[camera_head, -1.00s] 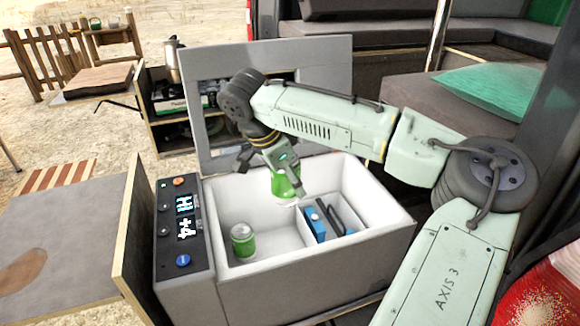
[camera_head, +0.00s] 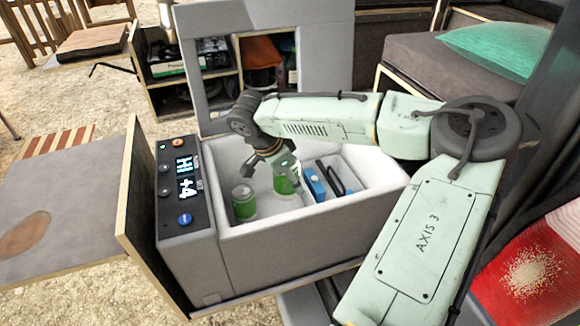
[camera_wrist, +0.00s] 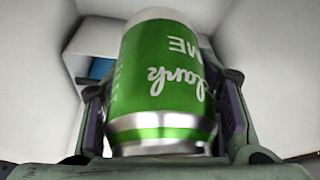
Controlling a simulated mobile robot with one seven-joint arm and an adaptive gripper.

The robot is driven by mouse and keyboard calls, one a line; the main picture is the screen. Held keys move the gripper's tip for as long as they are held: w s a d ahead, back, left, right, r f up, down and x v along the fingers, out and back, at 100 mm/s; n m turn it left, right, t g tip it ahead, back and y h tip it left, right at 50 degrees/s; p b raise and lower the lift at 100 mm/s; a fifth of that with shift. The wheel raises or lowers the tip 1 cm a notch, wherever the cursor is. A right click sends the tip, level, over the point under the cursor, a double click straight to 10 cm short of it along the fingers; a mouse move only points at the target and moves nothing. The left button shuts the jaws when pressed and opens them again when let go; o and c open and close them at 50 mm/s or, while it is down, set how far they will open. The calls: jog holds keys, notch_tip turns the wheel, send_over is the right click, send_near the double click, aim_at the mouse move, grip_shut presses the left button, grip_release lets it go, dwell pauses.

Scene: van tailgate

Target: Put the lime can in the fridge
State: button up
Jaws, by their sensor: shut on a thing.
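My gripper (camera_head: 276,180) is shut on a green can, the lime can (camera_head: 285,183), inside the open fridge (camera_head: 270,262). The wrist view shows the can (camera_wrist: 160,85) between the two fingers, with "ME" lettering partly visible and white fridge walls around it. Another green can (camera_head: 243,202) stands upright on the fridge floor, just left of the held can. Whether the held can touches the floor, I cannot tell. The fridge lid (camera_head: 300,60) stands open at the back.
Blue items (camera_head: 314,184) lie in the fridge's right compartment, close to my gripper. A control panel (camera_head: 183,186) lines the fridge's left side. Free fridge floor shows in front of the held can.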

aim_at(275, 190)
notch_tip(275, 190, down, 12)
jog(key=b, duration=0.6)
jog(key=shift+f, duration=0.15)
jog(key=o, duration=1.6)
jog(key=shift+c, duration=0.2)
jog(key=v, duration=1.2)
